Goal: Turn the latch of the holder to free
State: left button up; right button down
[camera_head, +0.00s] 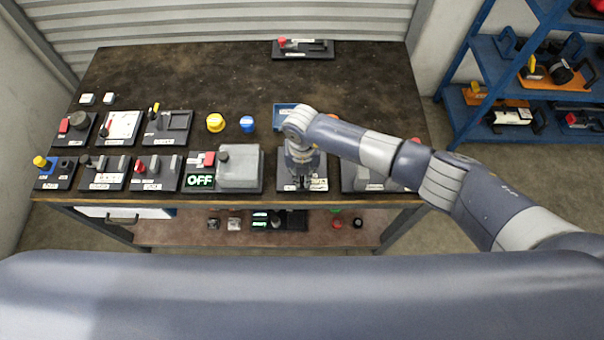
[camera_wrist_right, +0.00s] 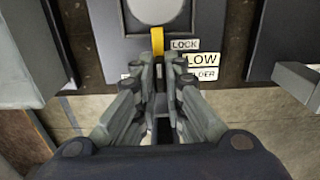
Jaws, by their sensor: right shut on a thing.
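The holder (camera_head: 284,184) is a small dark plate near the front edge of the table, mostly hidden under my right arm in the head view. In the right wrist view its grey plate (camera_wrist_right: 118,50) carries a pale round part (camera_wrist_right: 155,8) and a narrow yellow latch (camera_wrist_right: 157,42). White labels beside it read "LOCK" and, partly hidden, what ends in "LOW" and "LDER". My right gripper (camera_wrist_right: 160,68) points at the latch, its fingers shut on the latch's near end. The latch points straight toward the gripper, left of the "LOCK" label. My left gripper is not in view.
The table's back half (camera_head: 200,75) is mostly clear.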

jog(key=shift+f+n+b, duration=0.15)
jog(key=shift+n+b, duration=0.95)
jog(key=shift+b, duration=0.05)
jog(key=n+b, duration=1.3)
jog(key=b, duration=0.4)
jog(key=shift+n, duration=0.4)
jog(key=shift+n+b, duration=0.9)
jog(key=shift+b, duration=0.45)
jog(key=shift+r, duration=0.2)
jog(key=c, duration=1.7)
grip_release()
